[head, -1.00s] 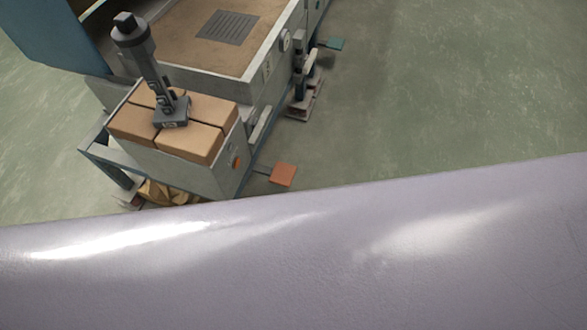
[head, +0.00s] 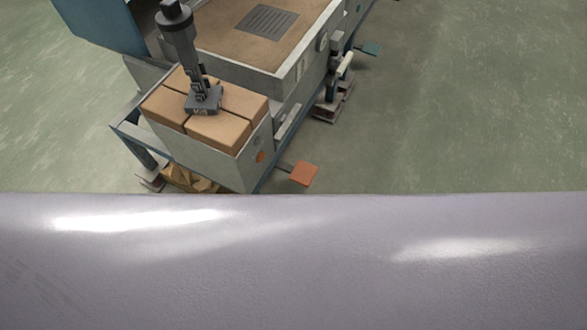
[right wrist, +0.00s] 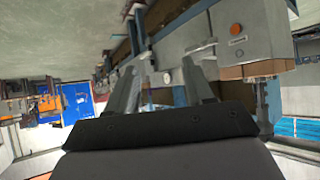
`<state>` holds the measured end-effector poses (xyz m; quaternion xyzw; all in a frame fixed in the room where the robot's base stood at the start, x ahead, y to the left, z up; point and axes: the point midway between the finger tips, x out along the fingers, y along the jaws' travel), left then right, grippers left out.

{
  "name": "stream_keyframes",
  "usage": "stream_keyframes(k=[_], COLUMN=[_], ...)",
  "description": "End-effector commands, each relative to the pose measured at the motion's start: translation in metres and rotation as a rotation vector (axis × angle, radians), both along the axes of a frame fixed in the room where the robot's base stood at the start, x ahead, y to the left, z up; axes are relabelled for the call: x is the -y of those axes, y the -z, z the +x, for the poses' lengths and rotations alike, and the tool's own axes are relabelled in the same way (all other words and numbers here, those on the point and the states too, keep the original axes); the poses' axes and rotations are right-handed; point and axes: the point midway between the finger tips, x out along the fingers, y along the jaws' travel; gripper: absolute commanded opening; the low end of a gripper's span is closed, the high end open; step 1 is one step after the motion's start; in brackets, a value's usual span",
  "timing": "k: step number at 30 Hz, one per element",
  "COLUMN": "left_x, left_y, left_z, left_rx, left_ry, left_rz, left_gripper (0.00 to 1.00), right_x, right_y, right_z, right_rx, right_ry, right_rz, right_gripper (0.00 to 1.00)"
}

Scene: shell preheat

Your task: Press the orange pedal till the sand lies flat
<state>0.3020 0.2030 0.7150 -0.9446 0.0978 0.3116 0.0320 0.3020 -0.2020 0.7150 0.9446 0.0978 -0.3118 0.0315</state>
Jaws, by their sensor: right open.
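The orange pedal (head: 303,173) shows in the head view. It is a small flat plate low beside the floor, sticking out on the right of the grey bin with tan blocks. Brown sand (head: 225,32) lies in the larger box behind and looks mostly flat, with a dark grate on it. My right gripper (right wrist: 160,68) is open and empty in the right wrist view, its fingers pointing towards the machine's side. I cannot make out the pedal in that view. My left gripper is in neither view.
A grey bin (head: 205,160) holds tan blocks with a dark upright tool (head: 187,60) on top. An orange button (head: 260,156) is on its side and shows in the wrist view (right wrist: 236,28). The floor to the right is clear.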

Motion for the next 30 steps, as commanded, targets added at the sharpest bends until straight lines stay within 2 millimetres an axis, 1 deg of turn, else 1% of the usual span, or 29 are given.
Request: stream_keyframes(k=[1, 2, 3, 4, 5, 30], left_x=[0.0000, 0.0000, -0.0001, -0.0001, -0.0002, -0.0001], left_y=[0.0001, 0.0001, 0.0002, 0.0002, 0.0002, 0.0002], left_z=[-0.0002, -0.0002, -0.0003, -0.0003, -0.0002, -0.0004], left_rx=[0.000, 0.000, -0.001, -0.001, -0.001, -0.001], left_ry=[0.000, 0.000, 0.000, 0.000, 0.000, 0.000], left_rz=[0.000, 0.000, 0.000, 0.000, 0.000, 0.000], left_gripper=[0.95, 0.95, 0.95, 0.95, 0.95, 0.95], right_x=[0.0001, 0.0001, 0.0000, 0.0000, 0.0000, 0.0003], right_y=[-0.0001, -0.0001, -0.0002, -0.0002, -0.0002, -0.0003], right_z=[0.0002, 0.0002, 0.0003, 0.0003, 0.0003, 0.0005], right_rx=[0.000, 0.000, 0.001, 0.001, 0.001, 0.001], right_ry=[0.000, 0.000, 0.000, 0.000, 0.000, -0.001], right_rz=[0.000, 0.000, 0.000, 0.000, 0.000, -0.001], right_gripper=[0.35, 0.25, 0.12, 0.02, 0.00, 0.00])
